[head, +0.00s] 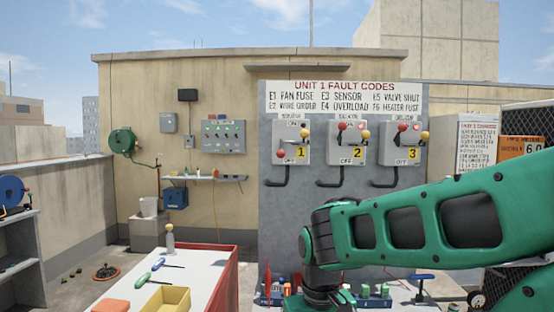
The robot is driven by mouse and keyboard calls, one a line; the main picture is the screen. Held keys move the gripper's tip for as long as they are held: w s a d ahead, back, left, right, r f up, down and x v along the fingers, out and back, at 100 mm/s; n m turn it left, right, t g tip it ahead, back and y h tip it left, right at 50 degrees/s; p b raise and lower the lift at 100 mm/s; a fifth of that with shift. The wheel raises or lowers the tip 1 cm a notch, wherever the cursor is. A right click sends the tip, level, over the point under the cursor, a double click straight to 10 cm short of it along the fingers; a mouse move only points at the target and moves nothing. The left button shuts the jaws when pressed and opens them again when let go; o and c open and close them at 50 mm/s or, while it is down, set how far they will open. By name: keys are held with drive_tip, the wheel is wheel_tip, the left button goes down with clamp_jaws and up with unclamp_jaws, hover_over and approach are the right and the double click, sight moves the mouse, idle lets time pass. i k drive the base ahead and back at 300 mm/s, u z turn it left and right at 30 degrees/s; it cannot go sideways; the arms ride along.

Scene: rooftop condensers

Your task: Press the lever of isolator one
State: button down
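Isolator one (291,143) is a grey box with a yellow "1" label, at the left of a row of three on a grey panel. A red knob (281,153) sits low on its left side, near the "OFF" plate. A yellow knob (304,133) sits at its upper right, near the "ON" plate. I cannot tell which knob belongs to the lever. My green arm crosses the right of the head view and bends down at a dark joint below the isolators. My gripper is not visible, and nothing of mine touches isolator one.
Isolator two (352,145) and isolator three (402,145) stand to the right, their red knobs high on the left. A white-topped bench (170,275) with a yellow bin (166,300) and screwdrivers is at front left. Small parts lie below the panel.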

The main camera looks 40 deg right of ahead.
sight(280, 154)
drive_tip(key=u, duration=1.05)
drive_tip(key=k, duration=1.5)
drive_tip(key=z, duration=1.4)
drive_tip(key=i, duration=1)
drive_tip(key=u, duration=0.05)
